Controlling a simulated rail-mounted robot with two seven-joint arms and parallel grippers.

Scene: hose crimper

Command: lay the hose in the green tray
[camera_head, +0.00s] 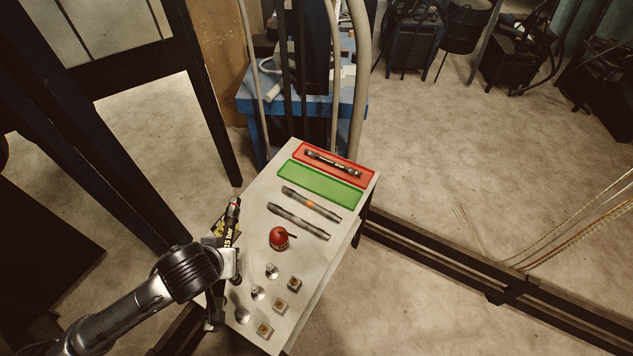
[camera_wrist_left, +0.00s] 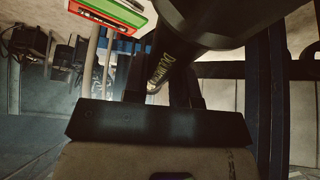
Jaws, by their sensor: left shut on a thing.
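My left gripper (camera_head: 234,262) is at the left edge of the table and is shut on a dark hose (camera_head: 233,215) with pale "bar" lettering. The hose points up and away, at the table's left edge. The green tray (camera_head: 318,184) lies at the far part of the table, apart from the held hose, and looks empty. It also shows at the top of the left wrist view (camera_wrist_left: 115,11). My right gripper is not in view.
A red tray (camera_head: 366,175) behind the green one holds another dark hose (camera_head: 332,163). Two grey hoses or rods (camera_head: 311,203) (camera_head: 298,221) lie in front. Nearer are a red ball-like object (camera_head: 279,239), several metal fittings (camera_head: 272,270) and square blocks (camera_head: 294,284).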

